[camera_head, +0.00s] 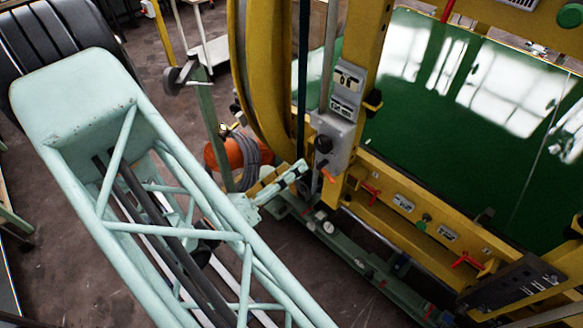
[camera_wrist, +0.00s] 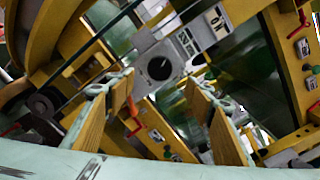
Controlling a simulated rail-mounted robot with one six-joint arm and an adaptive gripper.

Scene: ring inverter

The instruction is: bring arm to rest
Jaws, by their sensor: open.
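My gripper (camera_head: 283,183) is at the end of my pale green lattice arm (camera_head: 125,150), near the front of the yellow machine. In the wrist view my gripper (camera_wrist: 160,88) is open, with its two tan-padded fingers wide apart. Nothing is held between them. Beyond the fingertips is a grey control box (camera_head: 345,100) with a round dark knob, also seen in the wrist view (camera_wrist: 185,45). The gap between fingertips and box is hard to judge.
The yellow frame (camera_head: 262,70) and green panel (camera_head: 440,120) fill the right side. Red-handled valves (camera_head: 371,190) line the lower yellow beam. An orange drum with a grey hose coil (camera_head: 247,160) stands behind my gripper. Dark floor shows at lower middle.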

